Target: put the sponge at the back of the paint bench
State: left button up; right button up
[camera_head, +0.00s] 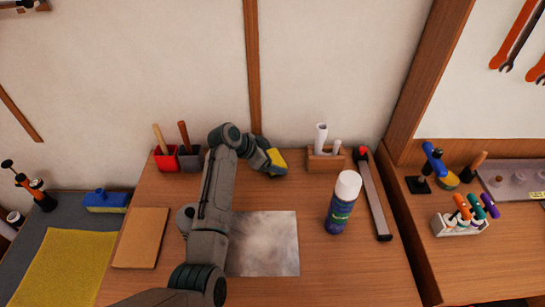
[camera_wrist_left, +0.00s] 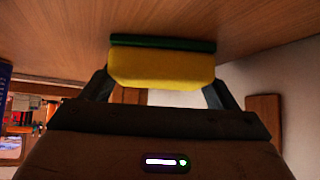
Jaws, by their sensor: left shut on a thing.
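The yellow sponge (camera_head: 277,160) with a dark green side is at the back middle of the wooden paint bench (camera_head: 310,280), near the wall. My left gripper (camera_head: 271,159) is shut on it. In the left wrist view the sponge (camera_wrist_left: 160,68) sits between the two fingers (camera_wrist_left: 160,85), its green side toward the wooden surface. I cannot tell whether it touches the bench. My left arm covers part of the bench middle. My right gripper is not in view.
Red and grey holders (camera_head: 178,160) stand left of the sponge, and a wooden block with white rolls (camera_head: 325,158) stands to its right. A spray can (camera_head: 342,202), a grey metal sheet (camera_head: 265,243) and a brown board (camera_head: 141,238) are nearer. A long bar tool (camera_head: 373,195) lies at right.

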pick_arm(q)
jog(key=o, duration=0.9)
jog(key=shift+o, duration=0.3)
jog(key=shift+s+a+r+p, duration=0.1)
jog(key=shift+a+r+p, duration=0.15)
jog(key=shift+r+p, duration=0.3)
jog(key=p+v, duration=0.9)
jog(key=v, duration=0.2)
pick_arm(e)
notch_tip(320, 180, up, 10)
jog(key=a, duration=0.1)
pick_arm(q)
jog(key=shift+f, duration=0.1)
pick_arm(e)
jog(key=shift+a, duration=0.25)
